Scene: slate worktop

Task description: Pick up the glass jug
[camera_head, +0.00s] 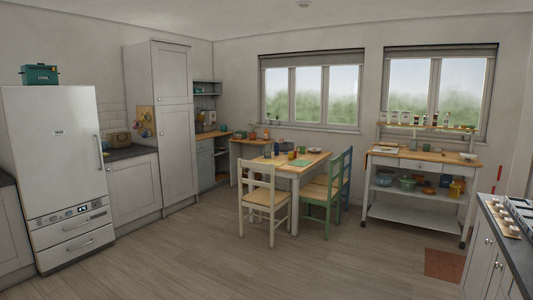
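I cannot make out a glass jug in the head view. Several small items stand on the wooden dining table (312,163) and on the white trolley (400,213), but they are too small to tell apart surely. A dark slate worktop (520,262) runs along the right edge, with a tray-like item on it. Neither of my grippers is in view.
A white fridge (55,150) and tall cupboard (172,120) line the left wall. A cream chair (264,197) and green chair (318,201) stand at the table. A reddish mat (444,265) lies before the right cabinets. The wooden floor (240,265) in front is clear.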

